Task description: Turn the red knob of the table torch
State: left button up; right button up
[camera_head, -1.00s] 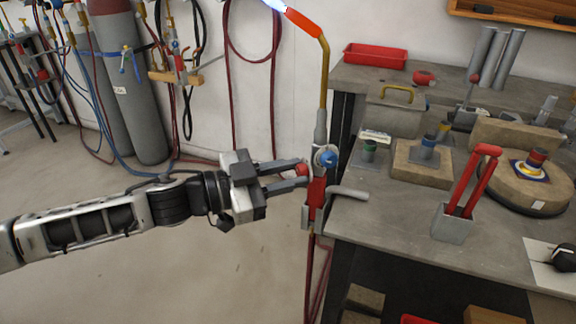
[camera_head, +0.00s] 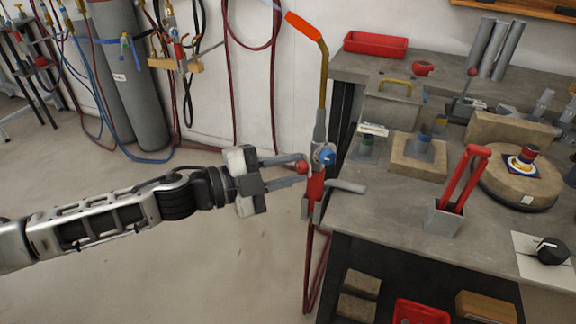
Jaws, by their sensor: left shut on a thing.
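The table torch (camera_head: 319,130) stands clamped upright at the table's left edge, with a brass neck and an orange-red tip (camera_head: 303,25) pointing up and left. Its red knob (camera_head: 301,167) sticks out on the left side, and a blue knob (camera_head: 325,156) sits to its right. My left gripper (camera_head: 300,168) comes in from the left and is shut on the red knob, one finger above it and one below. The fingers hide part of the knob. I cannot clearly tell whether a flame burns at the tip. My right gripper is not in view.
The grey workbench (camera_head: 390,215) holds a metal holder with red-handled tool (camera_head: 446,218), a wooden block (camera_head: 418,160), a round turntable (camera_head: 515,185) and a red tray (camera_head: 376,45). Gas cylinders (camera_head: 138,90) stand at the back left.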

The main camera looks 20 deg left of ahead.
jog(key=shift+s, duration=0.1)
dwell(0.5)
pick_arm(q)
jog(key=o, duration=1)
jog(key=shift+s+a+f, duration=0.1)
jog(key=shift+s+a, duration=0.2)
jog(key=shift+a, duration=0.05)
jog(key=v, duration=1.5)
jog(key=shift+p, duration=0.4)
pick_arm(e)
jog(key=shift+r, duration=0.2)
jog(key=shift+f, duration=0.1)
